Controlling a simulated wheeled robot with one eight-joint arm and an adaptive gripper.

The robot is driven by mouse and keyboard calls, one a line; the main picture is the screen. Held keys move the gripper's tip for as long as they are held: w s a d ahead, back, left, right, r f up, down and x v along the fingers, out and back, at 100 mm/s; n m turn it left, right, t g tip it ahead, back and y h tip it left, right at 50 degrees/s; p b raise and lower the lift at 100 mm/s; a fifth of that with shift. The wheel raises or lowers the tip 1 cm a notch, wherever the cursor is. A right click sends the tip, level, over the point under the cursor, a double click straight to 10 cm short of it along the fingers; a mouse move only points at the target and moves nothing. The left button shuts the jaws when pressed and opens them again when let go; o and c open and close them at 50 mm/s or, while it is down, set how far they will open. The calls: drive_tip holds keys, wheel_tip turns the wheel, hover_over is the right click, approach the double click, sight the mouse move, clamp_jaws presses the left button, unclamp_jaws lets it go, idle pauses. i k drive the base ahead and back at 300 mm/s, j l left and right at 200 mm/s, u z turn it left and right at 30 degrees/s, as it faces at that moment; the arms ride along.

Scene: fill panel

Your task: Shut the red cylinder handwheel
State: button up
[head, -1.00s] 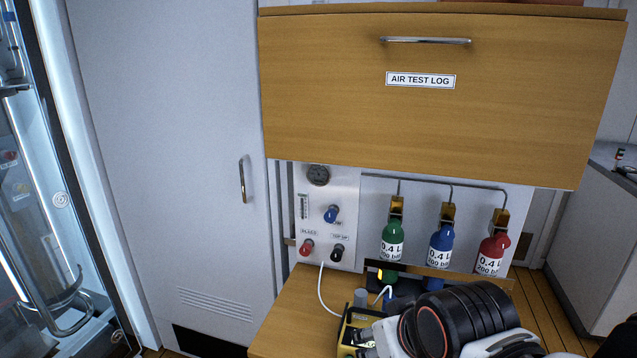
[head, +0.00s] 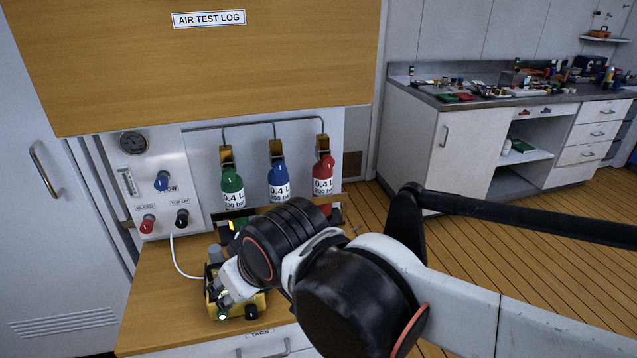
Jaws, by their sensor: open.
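The red cylinder (head: 323,180) is the rightmost of three small cylinders hung on the panel, with a white label reading 0.4 L. A separate handwheel is too small to make out. My gripper (head: 225,297) is low and left of the red cylinder, over the yellow device on the wooden counter. It is open, and its fingers are small and partly lost against that device. It is apart from the red cylinder.
Green (head: 232,188) and blue (head: 278,182) cylinders hang left of the red one. The yellow device (head: 250,303) stands on the counter (head: 160,300) with a white hose. The wooden AIR TEST LOG cabinet (head: 200,70) overhangs the panel. Open floor (head: 510,230) lies to the right.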

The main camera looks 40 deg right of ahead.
sight(328, 162)
drive_tip(key=k+l+z, duration=0.1)
drive_tip(key=l, duration=0.2)
drive_tip(key=k+l+z, duration=0.1)
drive_tip(key=l, duration=0.2)
drive_tip(key=k+l+z, duration=0.1)
drive_tip(key=l, duration=0.2)
drive_tip(key=k+l+z, duration=0.1)
drive_tip(key=l, duration=0.25)
drive_tip(key=k+j, duration=0.15)
drive_tip(key=i+l, duration=0.1)
